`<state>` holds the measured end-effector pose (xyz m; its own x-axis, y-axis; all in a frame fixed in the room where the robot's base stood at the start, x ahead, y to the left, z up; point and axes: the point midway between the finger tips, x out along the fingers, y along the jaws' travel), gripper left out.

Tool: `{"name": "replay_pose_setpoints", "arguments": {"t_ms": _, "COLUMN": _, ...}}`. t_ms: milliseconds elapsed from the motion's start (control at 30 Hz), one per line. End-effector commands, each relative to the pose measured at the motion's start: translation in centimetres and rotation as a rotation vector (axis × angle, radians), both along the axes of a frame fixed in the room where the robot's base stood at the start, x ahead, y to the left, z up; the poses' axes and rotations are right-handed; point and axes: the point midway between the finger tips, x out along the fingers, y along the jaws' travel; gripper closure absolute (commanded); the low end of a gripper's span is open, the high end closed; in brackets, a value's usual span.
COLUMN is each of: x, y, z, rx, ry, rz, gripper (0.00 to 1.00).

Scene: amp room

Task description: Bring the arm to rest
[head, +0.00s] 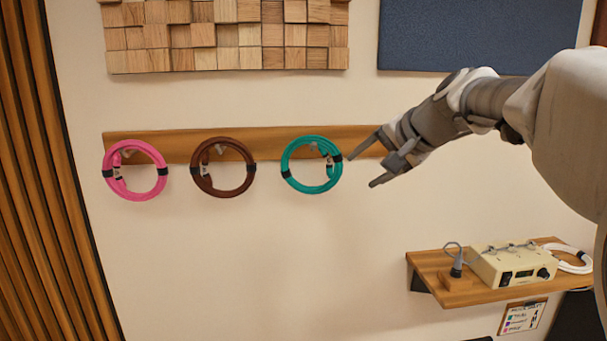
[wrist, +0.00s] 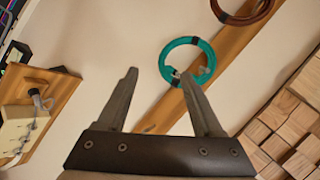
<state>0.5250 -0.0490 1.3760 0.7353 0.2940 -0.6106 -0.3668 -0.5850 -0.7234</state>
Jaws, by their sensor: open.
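My gripper (head: 364,166) is open and empty, with its fingers pointing left toward the wall. It is just right of the teal cable coil (head: 312,165), which hangs on the wooden rail (head: 270,142). In the wrist view my gripper (wrist: 160,88) shows both fingers spread apart, and nothing is held between them. There the teal coil (wrist: 165,68) appears beyond the fingertips, near the right finger. I cannot tell whether a fingertip touches the coil. My arm reaches in from the right of the head view.
A brown coil (head: 196,180) and a pink coil (head: 108,172) hang further left. A wooden shelf (head: 455,296) at lower right holds a cream box (head: 500,268) and a white coil (head: 588,264). Wood blocks (head: 225,35) and a blue panel (head: 470,35) are above. The wall below the rail is clear.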

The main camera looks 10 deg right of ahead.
Motion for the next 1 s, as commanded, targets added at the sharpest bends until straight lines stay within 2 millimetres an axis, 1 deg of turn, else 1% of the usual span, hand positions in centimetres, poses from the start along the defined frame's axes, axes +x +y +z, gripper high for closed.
{"name": "replay_pose_setpoints", "arguments": {"t_ms": 67, "x": -1.9, "y": 1.1, "z": -0.6, "rx": -0.039, "ry": 0.013, "rz": 0.033, "gripper": 0.32}}
{"name": "replay_pose_setpoints", "arguments": {"t_ms": 167, "x": -5.1, "y": 2.4, "z": -2.1, "rx": -0.114, "ry": 0.043, "rz": 0.087, "gripper": 0.32}}
{"name": "replay_pose_setpoints", "arguments": {"t_ms": 300, "x": -10.0, "y": 4.2, "z": -4.8, "rx": -0.237, "ry": 0.085, "rz": 0.175, "gripper": 0.32}}
{"name": "replay_pose_setpoints", "arguments": {"t_ms": 367, "x": -12.1, "y": 4.7, "z": -6.1, "rx": -0.292, "ry": 0.103, "rz": 0.212, "gripper": 0.32}}
{"name": "replay_pose_setpoints", "arguments": {"t_ms": 400, "x": -13.5, "y": 5.0, "z": -6.9, "rx": -0.329, "ry": 0.114, "rz": 0.238, "gripper": 0.32}}
{"name": "replay_pose_setpoints", "arguments": {"t_ms": 533, "x": -17.9, "y": 5.7, "z": -9.8, "rx": -0.452, "ry": 0.147, "rz": 0.322, "gripper": 0.32}}
{"name": "replay_pose_setpoints", "arguments": {"t_ms": 600, "x": -20.2, "y": 5.8, "z": -11.4, "rx": -0.523, "ry": 0.162, "rz": 0.367, "gripper": 0.32}}
{"name": "replay_pose_setpoints", "arguments": {"t_ms": 700, "x": -23.2, "y": 5.7, "z": -13.7, "rx": -0.617, "ry": 0.184, "rz": 0.425, "gripper": 0.32}}
{"name": "replay_pose_setpoints", "arguments": {"t_ms": 833, "x": -25.9, "y": 5.4, "z": -16.0, "rx": -0.714, "ry": 0.204, "rz": 0.485, "gripper": 0.32}}
{"name": "replay_pose_setpoints", "arguments": {"t_ms": 900, "x": -26.9, "y": 5.2, "z": -16.8, "rx": -0.75, "ry": 0.212, "rz": 0.505, "gripper": 0.32}}
{"name": "replay_pose_setpoints", "arguments": {"t_ms": 1000, "x": -27.7, "y": 5.0, "z": -17.5, "rx": -0.78, "ry": 0.218, "rz": 0.522, "gripper": 0.32}}
